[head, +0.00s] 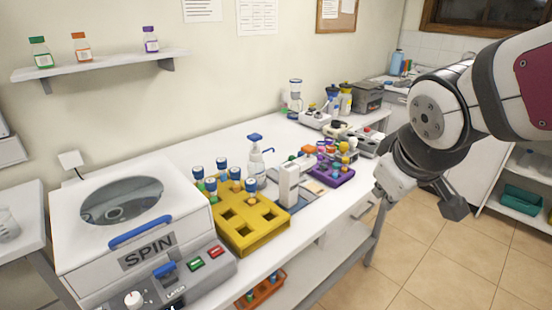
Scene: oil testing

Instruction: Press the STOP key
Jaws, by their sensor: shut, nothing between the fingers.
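A white centrifuge (80,262) marked SPIN stands at the near left end of the bench. Its sloped front panel has a red key (216,252) and a green key (195,265) side by side. Their lettering is too small to read, so I cannot confirm which says STOP. My gripper (455,207) is at the right, over the floor beyond the bench edge, well away from both keys. It is shut and empty. Nothing covers the keys.
A yellow rack (270,237) with blue-capped tubes stands beside the centrifuge. A spray bottle (256,160), a white device (289,184) and a purple rack (325,176) stand farther along the bench. The centrifuge panel also has a blue latch (165,269) and a knob (134,299).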

